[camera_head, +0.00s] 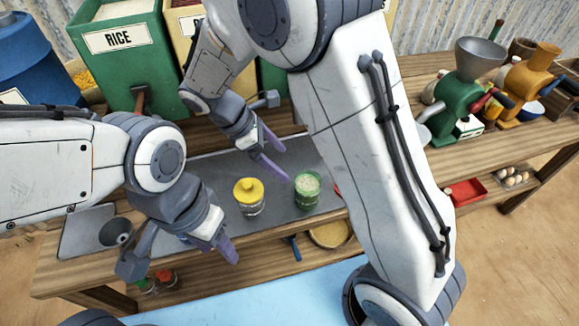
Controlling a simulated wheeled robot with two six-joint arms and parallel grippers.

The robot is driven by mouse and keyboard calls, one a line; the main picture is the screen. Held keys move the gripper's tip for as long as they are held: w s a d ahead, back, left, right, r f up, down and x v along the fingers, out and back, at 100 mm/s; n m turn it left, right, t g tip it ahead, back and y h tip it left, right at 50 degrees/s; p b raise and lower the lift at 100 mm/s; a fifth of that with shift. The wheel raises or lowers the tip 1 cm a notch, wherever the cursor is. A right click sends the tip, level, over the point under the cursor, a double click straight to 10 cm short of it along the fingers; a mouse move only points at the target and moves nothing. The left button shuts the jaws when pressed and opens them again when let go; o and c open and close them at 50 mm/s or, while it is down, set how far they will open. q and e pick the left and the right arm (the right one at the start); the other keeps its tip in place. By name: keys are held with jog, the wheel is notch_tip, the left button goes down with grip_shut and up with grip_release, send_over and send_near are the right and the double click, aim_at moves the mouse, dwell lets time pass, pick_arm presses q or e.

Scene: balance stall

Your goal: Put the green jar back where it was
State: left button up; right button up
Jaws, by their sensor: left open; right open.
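A green jar (307,190) stands upright on the grey counter mat (215,170), with pale grains showing at its top. My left gripper (212,246) is open and empty, in front of the counter and left of the yellow-lidded jar. My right arm covers the counter just right of the green jar, where only a bit of something red shows.
A green RICE bin (124,50) and a blue drum (38,60) stand at the back left. A metal cup (115,232) is at the counter's left. Green (462,95) and orange (527,80) grinders stand right. Small lidded jars (165,277) and a round basket (330,233) sit on the lower shelf.

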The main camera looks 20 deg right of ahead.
jog(key=s+a+r+m+y, duration=0.1)
jog(key=s+m+y, duration=0.1)
jog(key=s, duration=0.4)
jog(key=s+a+r+m+y, duration=0.2)
jog(key=s+m+y, duration=0.1)
jog(key=s, duration=0.4)
jog(key=s+a+r+m+t+y, duration=0.1)
jog(key=s+a+r+m+y, duration=0.1)
jog(key=s+m, duration=0.2)
jog(key=s, duration=0.3)
jog(key=shift+a, duration=0.15)
